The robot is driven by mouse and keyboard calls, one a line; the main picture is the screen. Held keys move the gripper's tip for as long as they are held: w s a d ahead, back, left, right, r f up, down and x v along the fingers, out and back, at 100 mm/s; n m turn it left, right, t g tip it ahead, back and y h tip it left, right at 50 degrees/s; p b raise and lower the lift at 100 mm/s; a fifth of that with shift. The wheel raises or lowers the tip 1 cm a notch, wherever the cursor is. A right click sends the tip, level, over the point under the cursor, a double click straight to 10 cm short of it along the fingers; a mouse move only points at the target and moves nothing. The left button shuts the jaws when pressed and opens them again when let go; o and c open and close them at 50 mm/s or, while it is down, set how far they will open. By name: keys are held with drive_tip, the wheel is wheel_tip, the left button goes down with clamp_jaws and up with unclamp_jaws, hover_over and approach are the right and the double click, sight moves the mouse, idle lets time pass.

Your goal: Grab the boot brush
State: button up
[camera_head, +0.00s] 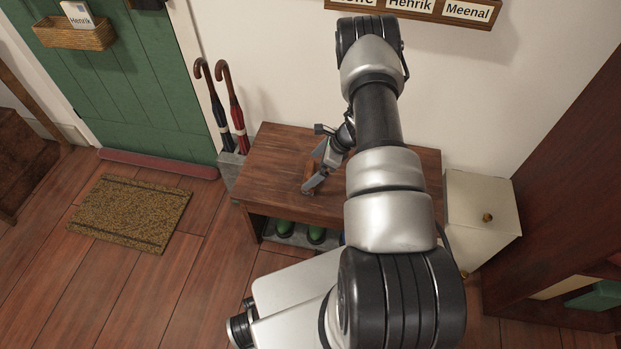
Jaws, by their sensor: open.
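My gripper (310,187) is low over the top of the brown wooden bench (270,165), with its fingers apart and pointing down and to the left. A small reddish-brown piece (311,172) shows right beside the fingers on the bench top. It may be the boot brush, but it is mostly hidden by my gripper and too small to tell. I cannot tell whether the fingers touch it. My arm hides the right part of the bench top.
Green boots (285,228) stand on a grey tray under the bench. Two umbrellas (231,110) stand in a grey holder (231,170) at its left. A white cabinet (480,210) stands at its right. A doormat (132,212) lies before the green door (125,80).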

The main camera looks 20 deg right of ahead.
drive_tip(key=shift+b+x, duration=0.75)
drive_tip(key=shift+x, duration=1.95)
drive_tip(key=shift+a+r, duration=0.15)
drive_tip(key=shift+a, duration=0.05)
drive_tip(key=c, duration=0.8)
